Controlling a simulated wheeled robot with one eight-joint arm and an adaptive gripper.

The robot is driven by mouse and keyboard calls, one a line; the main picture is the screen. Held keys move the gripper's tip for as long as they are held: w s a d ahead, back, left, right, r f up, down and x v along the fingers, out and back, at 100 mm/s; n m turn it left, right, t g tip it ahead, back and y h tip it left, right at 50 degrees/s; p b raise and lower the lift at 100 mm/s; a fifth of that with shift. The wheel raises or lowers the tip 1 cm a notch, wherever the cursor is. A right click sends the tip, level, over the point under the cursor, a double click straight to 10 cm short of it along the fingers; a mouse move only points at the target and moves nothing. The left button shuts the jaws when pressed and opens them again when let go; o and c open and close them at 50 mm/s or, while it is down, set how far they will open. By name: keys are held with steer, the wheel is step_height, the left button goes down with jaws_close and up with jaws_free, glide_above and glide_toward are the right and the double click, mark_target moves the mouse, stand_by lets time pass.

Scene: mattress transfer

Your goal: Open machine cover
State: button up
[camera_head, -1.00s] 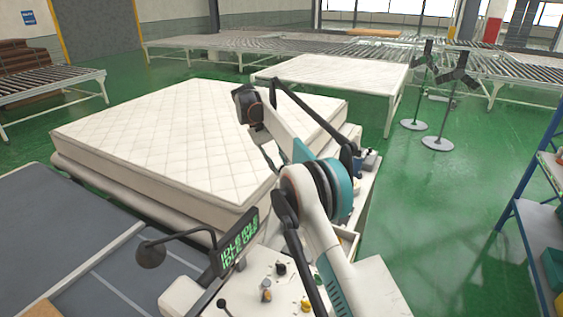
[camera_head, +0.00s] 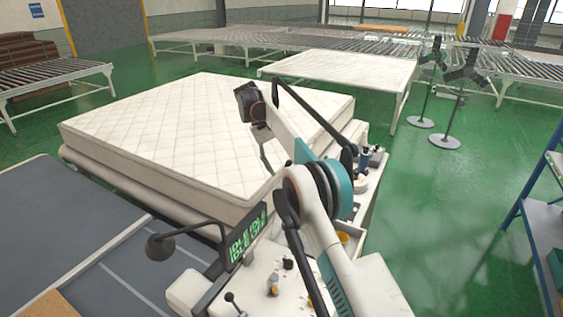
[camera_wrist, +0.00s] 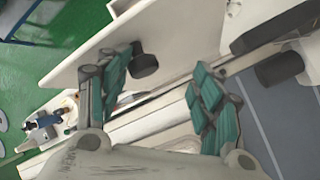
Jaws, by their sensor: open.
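The white machine (camera_head: 185,287) stands in the lower middle of the head view, with small knobs and a black display (camera_head: 248,236) showing green "IDLE" text. In the wrist view a smooth white panel (camera_wrist: 190,30), seemingly the machine cover, carries a dark round knob (camera_wrist: 145,65). My gripper (camera_wrist: 160,88) has teal-padded fingers spread apart, with the panel's lower edge showing between them. The knob lies between the fingers in the picture, closer to the left one; I cannot tell whether they touch.
A quilted white mattress (camera_head: 205,135) lies on the machine's bed behind the panel. A dark lamp on a bent arm (camera_head: 160,246) stands left of the display. Roller conveyors (camera_head: 50,75) are behind. A blue shelf (camera_head: 540,225) is at the right. Green floor (camera_head: 440,200) is clear between.

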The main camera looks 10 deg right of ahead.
steer(key=shift+w+d+f, duration=0.2)
steer(key=shift+w+f, duration=0.2)
steer(key=shift+w, duration=0.15)
stand_by(0.4)
